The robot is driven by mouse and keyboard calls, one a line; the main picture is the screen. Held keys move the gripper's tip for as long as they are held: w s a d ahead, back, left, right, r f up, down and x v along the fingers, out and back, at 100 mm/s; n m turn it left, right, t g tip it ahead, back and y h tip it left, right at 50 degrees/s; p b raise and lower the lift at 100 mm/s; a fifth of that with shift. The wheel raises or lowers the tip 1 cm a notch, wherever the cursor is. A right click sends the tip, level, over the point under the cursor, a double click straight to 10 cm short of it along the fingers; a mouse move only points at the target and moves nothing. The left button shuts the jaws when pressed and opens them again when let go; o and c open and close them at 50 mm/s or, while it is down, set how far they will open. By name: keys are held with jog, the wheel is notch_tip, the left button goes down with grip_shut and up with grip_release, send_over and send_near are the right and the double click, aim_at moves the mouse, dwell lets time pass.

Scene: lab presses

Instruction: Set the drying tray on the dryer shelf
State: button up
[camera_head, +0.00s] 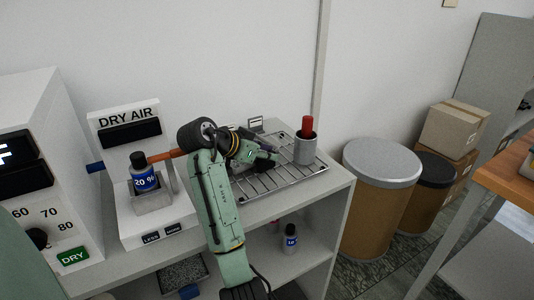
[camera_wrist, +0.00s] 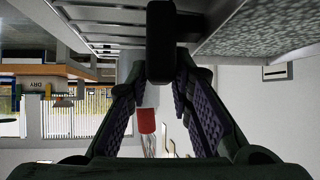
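A wire rack (camera_head: 275,183) lies on top of the white cabinet; its bars also show at the top of the wrist view (camera_wrist: 110,22). I cannot tell whether this is the drying tray or the dryer shelf. My gripper (camera_head: 270,162) is low over the rack, left of a grey cup (camera_head: 305,150) with a red top. A speckled tray (camera_head: 183,272) sits on the lower shelf. A speckled surface (camera_wrist: 270,28) with a pale rim shows beside the rack in the wrist view.
A "DRY AIR" unit (camera_head: 126,120) with a labelled bottle (camera_head: 142,172) stands left of my arm, and a larger "DRY" machine (camera_head: 35,150) beyond it. Another bottle (camera_head: 290,238) is on the lower shelf. Drums (camera_head: 378,205) and boxes (camera_head: 452,128) stand right of the cabinet.

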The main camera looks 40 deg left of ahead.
jog(key=shift+o, duration=1.4)
